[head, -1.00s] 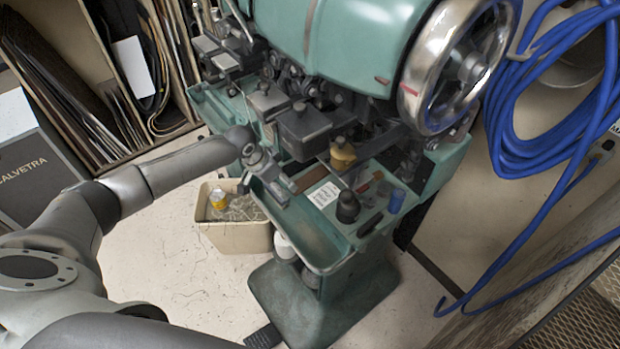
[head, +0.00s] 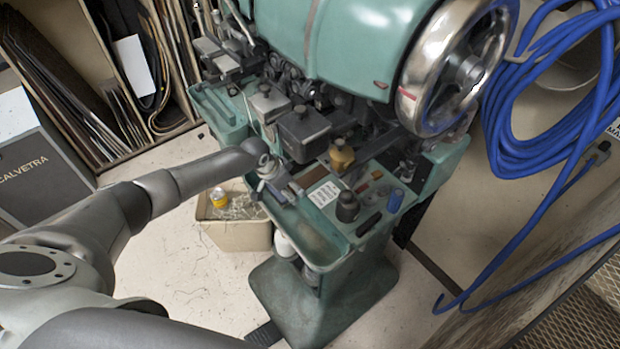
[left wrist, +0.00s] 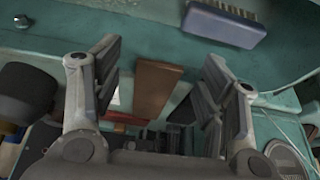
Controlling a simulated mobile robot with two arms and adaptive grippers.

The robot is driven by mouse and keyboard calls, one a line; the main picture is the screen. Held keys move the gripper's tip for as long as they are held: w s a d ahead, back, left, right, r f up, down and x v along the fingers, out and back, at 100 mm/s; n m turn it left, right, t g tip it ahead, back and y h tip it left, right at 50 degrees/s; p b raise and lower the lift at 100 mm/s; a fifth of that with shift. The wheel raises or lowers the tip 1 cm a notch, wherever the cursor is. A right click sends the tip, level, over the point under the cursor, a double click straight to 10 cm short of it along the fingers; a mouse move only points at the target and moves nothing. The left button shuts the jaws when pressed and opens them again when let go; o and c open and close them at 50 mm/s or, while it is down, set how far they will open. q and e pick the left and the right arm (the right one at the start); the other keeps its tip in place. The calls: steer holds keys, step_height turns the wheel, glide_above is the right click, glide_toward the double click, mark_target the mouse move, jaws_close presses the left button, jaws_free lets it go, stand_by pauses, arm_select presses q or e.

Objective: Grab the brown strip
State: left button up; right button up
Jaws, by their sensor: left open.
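The brown strip (left wrist: 157,88) shows in the left wrist view as a flat, reddish-brown bar on the green machine tray (left wrist: 150,45). It appears between my left gripper's two spread fingers (left wrist: 158,80), and neither finger touches it in that view. My left gripper (head: 288,190) is open and empty, at the left side of the tray. My right gripper is not in view.
A white card (head: 325,194) lies nearby. The green stitching machine (head: 350,45) rises behind. A bin (head: 235,237) stands below.

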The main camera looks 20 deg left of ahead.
arm_select(q)
steer(key=shift+f, duration=0.25)
stand_by(0.4)
steer(key=c, duration=1.1)
steer(key=shift+r, duration=0.1)
